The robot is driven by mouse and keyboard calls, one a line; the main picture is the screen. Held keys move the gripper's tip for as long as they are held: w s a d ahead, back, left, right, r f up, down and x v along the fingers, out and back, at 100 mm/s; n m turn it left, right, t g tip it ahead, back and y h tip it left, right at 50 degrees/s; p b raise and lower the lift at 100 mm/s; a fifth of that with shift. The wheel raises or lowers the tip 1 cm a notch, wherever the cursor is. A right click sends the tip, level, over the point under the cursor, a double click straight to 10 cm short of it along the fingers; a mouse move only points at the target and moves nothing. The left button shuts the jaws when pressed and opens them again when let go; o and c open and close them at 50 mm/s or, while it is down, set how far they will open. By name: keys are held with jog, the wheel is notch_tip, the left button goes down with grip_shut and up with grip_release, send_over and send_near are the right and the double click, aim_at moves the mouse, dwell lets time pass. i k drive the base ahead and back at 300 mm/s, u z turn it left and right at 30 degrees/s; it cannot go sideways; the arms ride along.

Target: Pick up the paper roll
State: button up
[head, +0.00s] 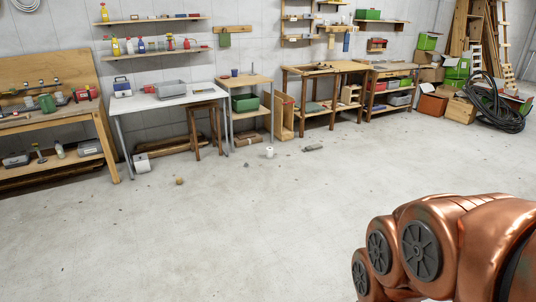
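A small white upright cylinder that looks like the paper roll (269,152) stands on the concrete floor, in front of the small wooden table in the head view. It is far off and small. Another white object (141,162) with a dark patch sits on the floor by the white table's left leg; I cannot tell what it is. My copper-coloured arm fills the lower right corner. My gripper is out of view, so its fingers and anything in them are hidden.
Workbenches (60,116), a white table (168,98) and a wooden stool (205,128) line the wall. A flat grey object (313,148) and a small brown object (179,181) lie on the floor. A coiled black hose (493,108) is at right. The central floor is mostly clear.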

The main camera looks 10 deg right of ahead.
aim_at(269, 150)
jog(key=z, duration=0.15)
jog(key=i, duration=0.75)
jog(key=z, duration=0.35)
jog(key=i, duration=4.35)
jog(key=u, duration=1.2)
jog(key=i, duration=1.7)
jog(key=u, duration=0.65)
